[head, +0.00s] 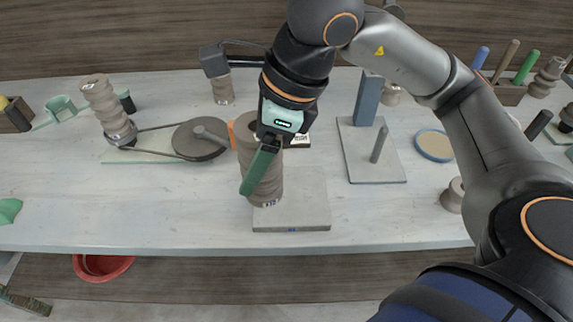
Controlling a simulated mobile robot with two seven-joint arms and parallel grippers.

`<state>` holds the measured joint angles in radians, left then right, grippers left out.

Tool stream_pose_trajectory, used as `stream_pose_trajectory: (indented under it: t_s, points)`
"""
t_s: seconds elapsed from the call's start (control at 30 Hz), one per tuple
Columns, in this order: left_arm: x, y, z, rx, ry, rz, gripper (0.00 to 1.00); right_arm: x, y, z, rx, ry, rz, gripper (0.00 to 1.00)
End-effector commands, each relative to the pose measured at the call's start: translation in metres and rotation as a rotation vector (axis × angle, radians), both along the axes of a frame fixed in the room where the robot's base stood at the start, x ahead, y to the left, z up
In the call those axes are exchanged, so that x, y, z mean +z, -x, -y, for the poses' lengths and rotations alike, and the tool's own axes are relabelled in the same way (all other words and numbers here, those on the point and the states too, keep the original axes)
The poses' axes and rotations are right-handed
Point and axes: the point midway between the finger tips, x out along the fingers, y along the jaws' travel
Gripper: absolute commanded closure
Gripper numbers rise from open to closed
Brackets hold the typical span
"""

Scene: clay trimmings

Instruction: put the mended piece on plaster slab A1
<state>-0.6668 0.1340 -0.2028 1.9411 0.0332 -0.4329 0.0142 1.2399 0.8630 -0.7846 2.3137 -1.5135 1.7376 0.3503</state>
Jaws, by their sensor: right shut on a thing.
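My right gripper (262,165) reaches down from the top centre, its green finger in front of a brown ribbed clay piece (267,188). It is shut on this piece, whose upper part is partly hidden by the gripper. The piece is close to upright, with a small dark marking near its foot. Its foot overlaps the left part of a pale square slab (306,212) with a small blue mark on its front edge. I cannot tell whether the foot touches the slab, nor read the mark. An orange part (235,134) shows at the piece's upper left. My left gripper is not in view.
A belt-driven wheel (199,140) stands to the left with another ribbed piece (103,105). A second slab (373,168) to the right carries a blue-grey block (368,98) and a peg. A round blue-rimmed disc (434,145) lies farther right.

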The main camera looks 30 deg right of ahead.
Motion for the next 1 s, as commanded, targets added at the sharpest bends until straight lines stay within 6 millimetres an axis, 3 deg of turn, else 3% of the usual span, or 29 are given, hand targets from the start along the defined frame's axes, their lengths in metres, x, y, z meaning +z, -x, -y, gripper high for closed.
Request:
stream_pose_trajectory:
  t_s: [0.17,0.4,0.7,0.83,1.0]
  points:
    - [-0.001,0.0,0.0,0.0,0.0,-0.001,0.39,-0.019,-0.017,0.037,-0.01,0.002,-0.003,1.0]
    - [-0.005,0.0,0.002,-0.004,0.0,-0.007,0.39,-0.057,-0.031,0.062,-0.004,0.0,0.001,1.0]
    - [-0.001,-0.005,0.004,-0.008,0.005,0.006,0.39,-0.08,-0.037,0.077,-0.002,0.001,-0.002,1.0]
    - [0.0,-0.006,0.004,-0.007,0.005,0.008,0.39,-0.097,-0.037,0.075,0.001,-0.001,0.001,1.0]
    - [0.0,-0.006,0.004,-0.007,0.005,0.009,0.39,-0.104,-0.038,0.075,0.001,-0.001,0.004,1.0]
